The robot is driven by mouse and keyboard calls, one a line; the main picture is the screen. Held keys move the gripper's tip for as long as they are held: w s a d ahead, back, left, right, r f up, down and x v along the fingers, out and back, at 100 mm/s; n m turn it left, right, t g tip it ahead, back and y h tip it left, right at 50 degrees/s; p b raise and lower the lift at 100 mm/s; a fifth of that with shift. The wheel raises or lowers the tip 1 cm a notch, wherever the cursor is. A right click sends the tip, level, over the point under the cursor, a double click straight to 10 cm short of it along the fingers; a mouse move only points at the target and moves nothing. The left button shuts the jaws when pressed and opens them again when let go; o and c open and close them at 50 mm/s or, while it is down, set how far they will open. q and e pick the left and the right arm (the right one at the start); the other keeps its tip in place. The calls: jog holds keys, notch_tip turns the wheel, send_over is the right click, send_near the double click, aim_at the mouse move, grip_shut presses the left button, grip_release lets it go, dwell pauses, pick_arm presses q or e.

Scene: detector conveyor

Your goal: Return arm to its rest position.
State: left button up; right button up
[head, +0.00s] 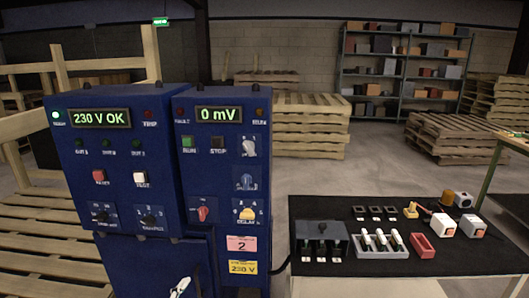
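No gripper can be made out clearly in the head view. A small white and dark piece (180,288) shows at the bottom edge, in front of the lower part of the blue cabinet (160,265). It is cut off by the frame, and I cannot tell whether it belongs to one of my arms. The cabinet's left display (100,118) reads "230 V OK" with a green lamp lit beside it. The right display (218,114) reads "0 mV". Below the displays are buttons and rotary knobs, including a yellow knob (247,215).
A dark-topped table (400,262) stands right of the cabinet. It holds a grey box (321,238), a rack with white pieces (379,243), a red tray (422,245) and several small parts. Pallets (310,120) and a loaded shelf (404,70) stand behind, with open floor between.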

pick_arm(q)
jog(key=s+f+n+g, duration=0.2)
jog(key=s+f+n, duration=0.3)
jog(key=s+f, duration=0.4)
jog(key=s+f+n+g, duration=0.2)
jog(key=s+f+n, duration=0.3)
jog(key=s+f, duration=0.4)
jog(key=s, duration=0.5)
jog(key=shift+s+g+h, duration=0.3)
jog(key=shift+s+g, duration=0.1)
